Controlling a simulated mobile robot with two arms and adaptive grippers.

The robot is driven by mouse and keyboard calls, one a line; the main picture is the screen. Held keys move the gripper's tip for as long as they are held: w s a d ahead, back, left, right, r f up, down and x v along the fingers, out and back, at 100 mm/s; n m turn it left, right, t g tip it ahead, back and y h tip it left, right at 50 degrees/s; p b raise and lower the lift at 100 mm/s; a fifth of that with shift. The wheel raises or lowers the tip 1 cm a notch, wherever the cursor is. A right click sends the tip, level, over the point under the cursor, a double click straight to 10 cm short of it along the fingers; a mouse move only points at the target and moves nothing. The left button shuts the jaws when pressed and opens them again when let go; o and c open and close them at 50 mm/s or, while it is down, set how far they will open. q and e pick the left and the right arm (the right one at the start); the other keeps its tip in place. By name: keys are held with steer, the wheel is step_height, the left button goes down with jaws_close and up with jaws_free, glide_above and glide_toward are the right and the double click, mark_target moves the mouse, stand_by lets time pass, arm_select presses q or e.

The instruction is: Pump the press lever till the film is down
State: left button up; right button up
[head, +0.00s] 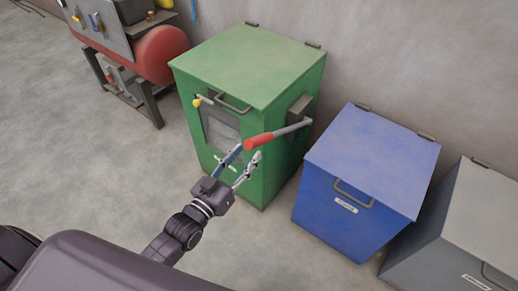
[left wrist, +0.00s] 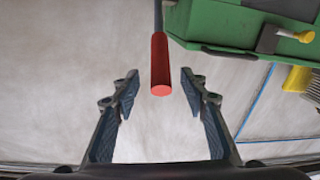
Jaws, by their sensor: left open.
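The press (head: 250,75) is a green box with a hinged lid and a dark-framed window (head: 221,127) in its front; whitish stuff shows behind the window. The press lever (head: 292,128) is a grey bar from a block on the press's right side, ending in a red grip (head: 259,141). My left gripper (head: 248,151) is open at the red grip in the head view. In the left wrist view the red grip (left wrist: 160,65) points toward me, centred between the open fingers (left wrist: 160,88), touching neither. Part of the green press (left wrist: 225,25) shows there too. My right gripper is out of view.
A blue lidded bin (head: 365,165) and a grey bin (head: 480,215) stand right of the press. A red tank (head: 162,54) on a dark stand is at the left. The wall is close behind. The floor (head: 90,170) in front is clear.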

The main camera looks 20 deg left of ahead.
mark_target(262, 135)
arm_select(q)
steer(key=x, duration=0.7)
steer(key=shift+w, duration=0.1)
jaws_close()
steer(key=shift+p, duration=0.3)
